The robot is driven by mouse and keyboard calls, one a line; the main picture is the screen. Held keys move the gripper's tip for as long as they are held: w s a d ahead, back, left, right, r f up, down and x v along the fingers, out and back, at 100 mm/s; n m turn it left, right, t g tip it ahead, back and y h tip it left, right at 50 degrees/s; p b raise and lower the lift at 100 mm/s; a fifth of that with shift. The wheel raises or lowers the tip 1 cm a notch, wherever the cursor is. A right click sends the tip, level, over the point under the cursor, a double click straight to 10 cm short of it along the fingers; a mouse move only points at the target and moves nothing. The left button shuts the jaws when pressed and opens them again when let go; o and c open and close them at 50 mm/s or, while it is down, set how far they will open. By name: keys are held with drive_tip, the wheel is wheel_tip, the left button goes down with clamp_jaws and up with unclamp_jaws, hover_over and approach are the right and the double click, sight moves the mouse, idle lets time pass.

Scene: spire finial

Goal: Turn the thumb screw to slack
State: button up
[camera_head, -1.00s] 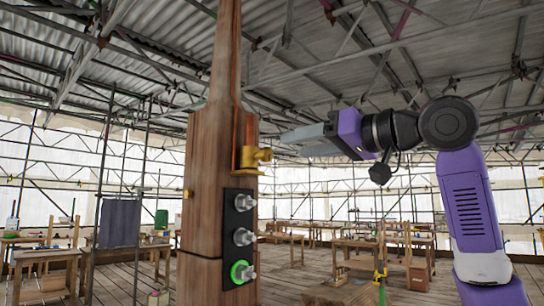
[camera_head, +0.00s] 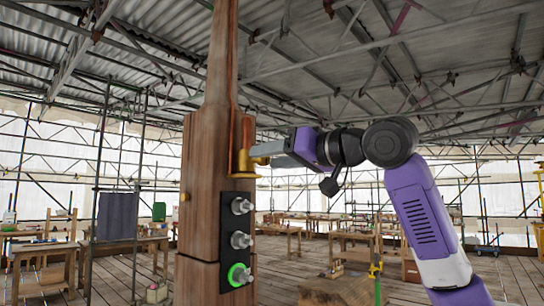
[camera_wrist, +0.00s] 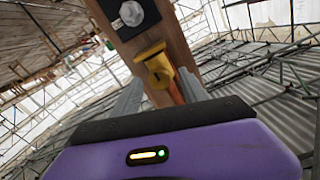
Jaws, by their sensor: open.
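The thumb screw (camera_head: 258,160) is a brass piece on a brass fitting at the right side of the wooden spire post (camera_head: 205,180). In the wrist view the brass thumb screw (camera_wrist: 155,66) shows its rounded head, in front of the post. My gripper (camera_head: 256,149) comes in from the right, with its grey fingertips at the brass fitting. In the wrist view my gripper (camera_wrist: 160,88) is open, one finger on each side of the line to the screw. I cannot tell whether a finger touches it. The fingers partly cover the screw in the head view.
A black plate (camera_head: 238,240) with three silver knobs sits on the post below the screw; the lowest has a green ring. A copper-coloured strip (camera_wrist: 178,92) runs along the post by the fitting. Workbenches (camera_head: 105,255) and scaffolding stand well behind.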

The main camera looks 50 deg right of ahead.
clamp_jaws()
